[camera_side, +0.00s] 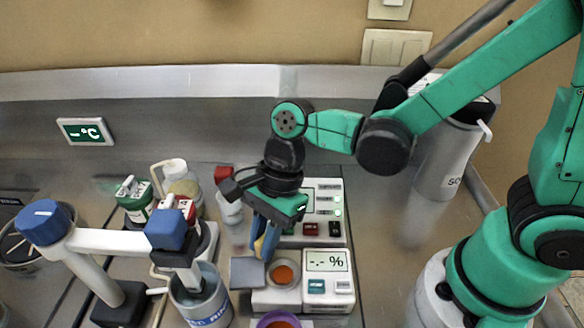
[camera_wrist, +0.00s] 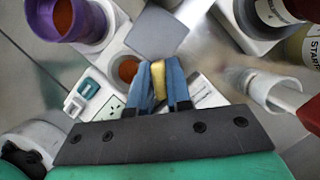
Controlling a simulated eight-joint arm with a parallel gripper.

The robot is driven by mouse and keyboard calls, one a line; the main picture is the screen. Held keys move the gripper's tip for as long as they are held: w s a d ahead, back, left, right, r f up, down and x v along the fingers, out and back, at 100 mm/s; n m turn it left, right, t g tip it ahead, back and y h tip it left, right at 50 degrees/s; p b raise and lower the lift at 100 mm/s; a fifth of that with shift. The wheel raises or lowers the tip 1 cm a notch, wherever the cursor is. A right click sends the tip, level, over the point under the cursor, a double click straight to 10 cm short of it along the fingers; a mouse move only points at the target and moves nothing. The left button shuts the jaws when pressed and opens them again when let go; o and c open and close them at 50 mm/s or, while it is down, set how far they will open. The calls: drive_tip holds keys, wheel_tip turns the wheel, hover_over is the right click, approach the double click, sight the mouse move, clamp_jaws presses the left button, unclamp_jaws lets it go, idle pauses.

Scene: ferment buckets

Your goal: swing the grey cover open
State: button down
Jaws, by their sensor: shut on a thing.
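The grey cover (camera_side: 247,272) is a flat square plate beside the round well (camera_side: 284,273) of a white meter. The well shows open, with orange-brown contents. In the wrist view the cover (camera_wrist: 156,31) lies beyond my fingertips, next to the well (camera_wrist: 128,68). My gripper (camera_side: 262,246) points down just behind the cover. In the wrist view its blue fingers (camera_wrist: 160,82) are shut on a small yellow piece (camera_wrist: 159,84). I cannot tell whether this piece is joined to the cover or the meter. The fingers hide part of the meter.
A purple cup (camera_side: 278,319) stands in front of the meter. A grey-blue cup (camera_side: 201,299) under a white stand with blue knobs (camera_side: 45,222) is at left. Bottles (camera_side: 181,181) and a white cup (camera_side: 230,209) stand behind. Bare counter lies right of the meter.

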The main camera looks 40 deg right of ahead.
drive_tip(key=shift+m, duration=0.6)
drive_tip(key=shift+t, duration=0.3)
drive_tip(key=c, duration=0.8)
unclamp_jaws()
drive_tip(key=shift+v, duration=2.8)
